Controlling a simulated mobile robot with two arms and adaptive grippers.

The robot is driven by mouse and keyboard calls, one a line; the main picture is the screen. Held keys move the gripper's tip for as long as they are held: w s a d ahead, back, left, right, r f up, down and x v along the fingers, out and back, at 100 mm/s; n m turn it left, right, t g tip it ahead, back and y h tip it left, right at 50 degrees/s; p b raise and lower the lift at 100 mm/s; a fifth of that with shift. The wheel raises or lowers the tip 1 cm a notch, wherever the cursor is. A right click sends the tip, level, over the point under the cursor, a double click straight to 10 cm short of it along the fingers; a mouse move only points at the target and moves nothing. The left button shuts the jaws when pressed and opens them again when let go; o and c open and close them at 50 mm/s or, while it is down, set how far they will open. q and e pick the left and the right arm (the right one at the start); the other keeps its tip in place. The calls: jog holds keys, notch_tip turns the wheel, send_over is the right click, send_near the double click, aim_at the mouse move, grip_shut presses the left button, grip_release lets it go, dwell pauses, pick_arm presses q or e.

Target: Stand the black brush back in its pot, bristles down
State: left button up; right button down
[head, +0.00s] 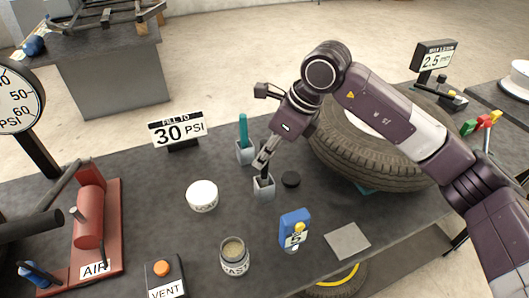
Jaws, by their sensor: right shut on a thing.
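My right gripper (262,163) points down and is shut on a dark, slim thing that I take to be the black brush (265,178). The fingers hide most of the brush. Its lower end is at the mouth of a small grey square pot (264,188), directly below the fingers. The brush looks roughly upright. I cannot see the bristles or tell how deep it sits in the pot. A second grey pot (246,153) just behind holds an upright teal-handled thing (243,130). My left gripper is not in view.
A black disc (291,179) lies just right of the pot. A tyre (375,145) lies behind, under my right arm.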

jog(key=shift+f, duration=0.2)
jog(key=c, duration=1.7)
grip_release()
jog(key=shift+c, duration=0.2)
jog(key=v, duration=1.2)
